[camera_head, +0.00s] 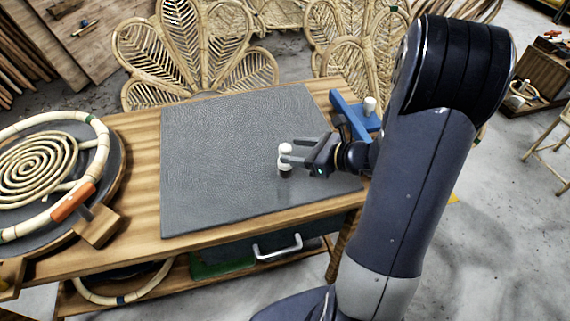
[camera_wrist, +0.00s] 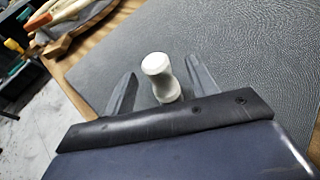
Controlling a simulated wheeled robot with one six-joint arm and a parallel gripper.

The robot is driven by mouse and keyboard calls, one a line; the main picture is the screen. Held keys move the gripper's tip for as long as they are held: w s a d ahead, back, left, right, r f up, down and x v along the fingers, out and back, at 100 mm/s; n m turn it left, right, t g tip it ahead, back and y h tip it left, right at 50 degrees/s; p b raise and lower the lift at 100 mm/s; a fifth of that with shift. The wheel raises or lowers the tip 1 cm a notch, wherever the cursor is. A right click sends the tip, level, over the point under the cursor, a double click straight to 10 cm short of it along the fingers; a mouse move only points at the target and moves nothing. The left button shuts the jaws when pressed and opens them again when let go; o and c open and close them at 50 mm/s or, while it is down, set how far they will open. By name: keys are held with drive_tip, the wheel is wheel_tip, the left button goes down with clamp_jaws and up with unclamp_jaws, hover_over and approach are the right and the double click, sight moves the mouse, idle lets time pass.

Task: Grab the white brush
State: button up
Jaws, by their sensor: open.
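The white brush (camera_head: 285,158) stands upright on the grey mat (camera_head: 215,140), towards the mat's right side. Its rounded white handle is on top; a darker part shows near its base. My gripper (camera_head: 293,162) reaches in from the right, low over the mat, with its fingertips at the brush. In the wrist view the white brush (camera_wrist: 160,76) stands between the two spread fingers of my gripper (camera_wrist: 158,82). Gaps show on both sides of it, so the fingers look apart from it.
A blue clamp-like fixture (camera_head: 354,114) with a white knob stands at the table's right end. A round rattan coil jig (camera_head: 45,170) fills the left end of the wooden table (camera_head: 142,180). Rattan chair backs (camera_head: 195,50) stand behind. The mat around the brush is clear.

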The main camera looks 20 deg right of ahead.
drive_tip(key=shift+x, duration=2.7)
drive_tip(key=shift+s+a, duration=0.1)
drive_tip(key=shift+s, duration=0.05)
clamp_jaws()
